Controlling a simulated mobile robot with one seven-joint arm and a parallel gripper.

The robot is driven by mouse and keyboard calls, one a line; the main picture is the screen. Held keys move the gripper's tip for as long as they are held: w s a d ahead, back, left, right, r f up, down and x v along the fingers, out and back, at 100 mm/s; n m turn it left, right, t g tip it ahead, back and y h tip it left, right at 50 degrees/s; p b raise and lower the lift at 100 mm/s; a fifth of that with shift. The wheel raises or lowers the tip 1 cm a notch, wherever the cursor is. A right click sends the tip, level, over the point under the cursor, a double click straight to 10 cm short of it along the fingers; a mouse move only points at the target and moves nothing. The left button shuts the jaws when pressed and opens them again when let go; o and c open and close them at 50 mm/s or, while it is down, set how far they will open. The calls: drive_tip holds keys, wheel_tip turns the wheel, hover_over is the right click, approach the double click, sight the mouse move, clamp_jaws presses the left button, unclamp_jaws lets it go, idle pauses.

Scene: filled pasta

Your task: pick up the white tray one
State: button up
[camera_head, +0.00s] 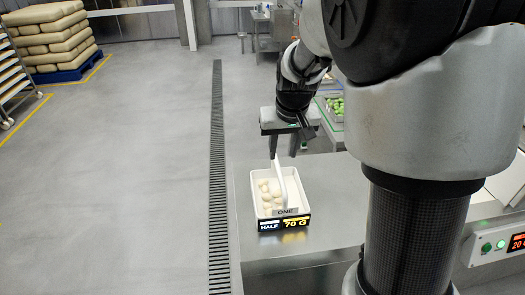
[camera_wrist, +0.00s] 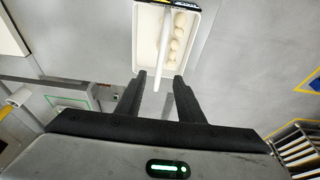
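The white tray one (camera_head: 306,197) stands on the steel counter in the head view, with pale dough pieces (camera_head: 268,193) in it and an upright white handle (camera_head: 275,171) over it. Its front is marked "ONE", "HALF" and "70 G". My gripper (camera_head: 282,155) is above the tray's far end, fingers pointing down and apart. In the wrist view the tray (camera_wrist: 143,73) is at the top, and the handle (camera_wrist: 163,55) reaches toward the space between my open fingers (camera_wrist: 160,76). I cannot tell whether the handle's near end is between the fingertips. The fingers do not close on it.
The steel counter (camera_head: 340,185) has bare room around the tray. A container of green items (camera_head: 336,106) is behind my arm. A panel with a green button and red display (camera_head: 500,243) is at the right. Sacks on a pallet (camera_head: 50,40) are far left.

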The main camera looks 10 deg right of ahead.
sight(280, 171)
drive_tip(key=x, duration=1)
drive_tip(key=shift+d+f+b, duration=0.1)
drive_tip(key=shift+f+b, duration=0.1)
drive_tip(key=shift+b, duration=0.2)
drive_tip(key=shift+x, duration=2.65)
clamp_jaws()
